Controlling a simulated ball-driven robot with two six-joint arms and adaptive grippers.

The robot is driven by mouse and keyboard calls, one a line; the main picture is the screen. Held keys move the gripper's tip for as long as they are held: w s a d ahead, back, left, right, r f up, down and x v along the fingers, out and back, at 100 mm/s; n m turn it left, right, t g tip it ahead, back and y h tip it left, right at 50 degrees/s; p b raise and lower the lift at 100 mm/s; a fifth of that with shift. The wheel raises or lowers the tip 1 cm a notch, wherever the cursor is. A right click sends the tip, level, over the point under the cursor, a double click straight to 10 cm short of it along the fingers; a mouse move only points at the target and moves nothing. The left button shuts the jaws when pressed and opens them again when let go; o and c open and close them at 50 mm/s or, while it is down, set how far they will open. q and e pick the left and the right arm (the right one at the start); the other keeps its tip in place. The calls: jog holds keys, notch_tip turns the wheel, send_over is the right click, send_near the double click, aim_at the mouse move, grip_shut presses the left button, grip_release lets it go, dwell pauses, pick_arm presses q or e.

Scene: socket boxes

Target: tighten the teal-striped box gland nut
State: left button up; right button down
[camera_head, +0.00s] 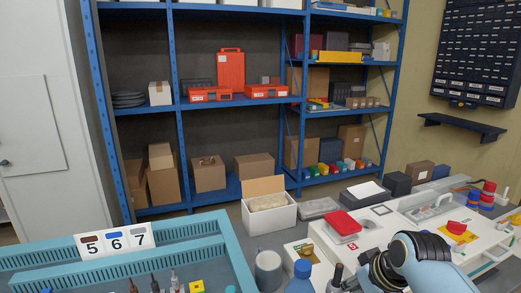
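I cannot make out a teal-striped box or its gland nut in this view. My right arm (412,262), pale blue with black joint rings, reaches in at the lower right over the bench. My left gripper is out of the picture.
A teal tray (222,240) with number cards (115,240) 5, 6 and 7 holds small tools at lower left. A grey mug (268,268), a blue-capped bottle (301,272) and an open white carton (270,213) stand beside it. Blue shelving (183,150) stands behind.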

jog(key=shift+f, duration=0.55)
jog(key=shift+w+a, duration=0.1)
dwell(0.4)
jog(key=shift+r, duration=0.1)
jog(key=shift+s+a+p, duration=0.35)
jog(key=shift+a+p, duration=0.3)
jog(key=shift+p, duration=1.1)
jog(key=shift+a, duration=0.1)
jog(key=shift+a+p, duration=0.25)
jog(key=shift+p, duration=0.35)
